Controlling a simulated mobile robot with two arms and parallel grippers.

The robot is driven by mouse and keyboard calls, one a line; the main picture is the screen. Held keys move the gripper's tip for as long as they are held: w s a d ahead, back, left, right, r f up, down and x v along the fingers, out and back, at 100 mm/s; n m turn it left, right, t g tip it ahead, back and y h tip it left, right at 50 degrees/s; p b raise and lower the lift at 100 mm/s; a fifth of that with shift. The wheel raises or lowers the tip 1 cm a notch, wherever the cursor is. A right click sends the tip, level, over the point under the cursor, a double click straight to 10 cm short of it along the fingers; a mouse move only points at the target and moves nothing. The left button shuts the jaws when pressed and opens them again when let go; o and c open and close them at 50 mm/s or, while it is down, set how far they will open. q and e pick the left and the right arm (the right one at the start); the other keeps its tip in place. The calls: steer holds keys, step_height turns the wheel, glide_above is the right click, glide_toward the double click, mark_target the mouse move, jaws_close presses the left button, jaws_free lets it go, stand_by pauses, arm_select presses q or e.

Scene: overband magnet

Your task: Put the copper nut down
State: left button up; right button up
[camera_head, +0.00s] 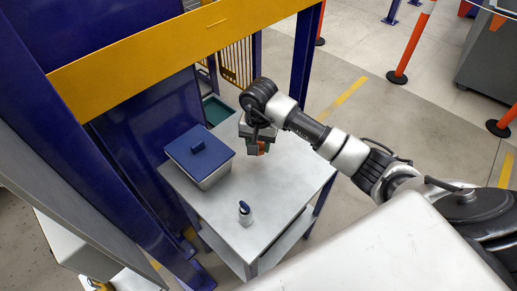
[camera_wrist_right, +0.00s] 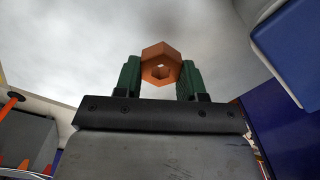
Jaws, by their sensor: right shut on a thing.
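The copper nut (camera_wrist_right: 161,64) is a copper-coloured hexagonal ring. In the right wrist view it sits between the two green fingers of my right gripper (camera_wrist_right: 160,78), which is shut on it. In the head view my right gripper (camera_head: 259,150) points down above the back right part of the white table (camera_head: 270,190). A bit of the nut (camera_head: 264,147) shows there at the fingertips. I cannot tell how far the nut is from the tabletop. My left gripper is not in view.
A metal box with a blue lid (camera_head: 199,152) stands at the table's back left. A small container with a dark blue top (camera_head: 244,211) stands near the front. A yellow beam (camera_head: 180,46) crosses behind the table between blue posts. The table's right part is clear.

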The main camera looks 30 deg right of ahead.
step_height(320, 180, down, 3)
steer(key=shift+f, duration=0.35)
steer(key=o, duration=0.9)
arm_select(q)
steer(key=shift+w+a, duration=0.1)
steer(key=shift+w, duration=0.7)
arm_select(e)
steer(key=shift+o, duration=0.3)
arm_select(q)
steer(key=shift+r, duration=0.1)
arm_select(e)
steer(key=shift+r, duration=0.15)
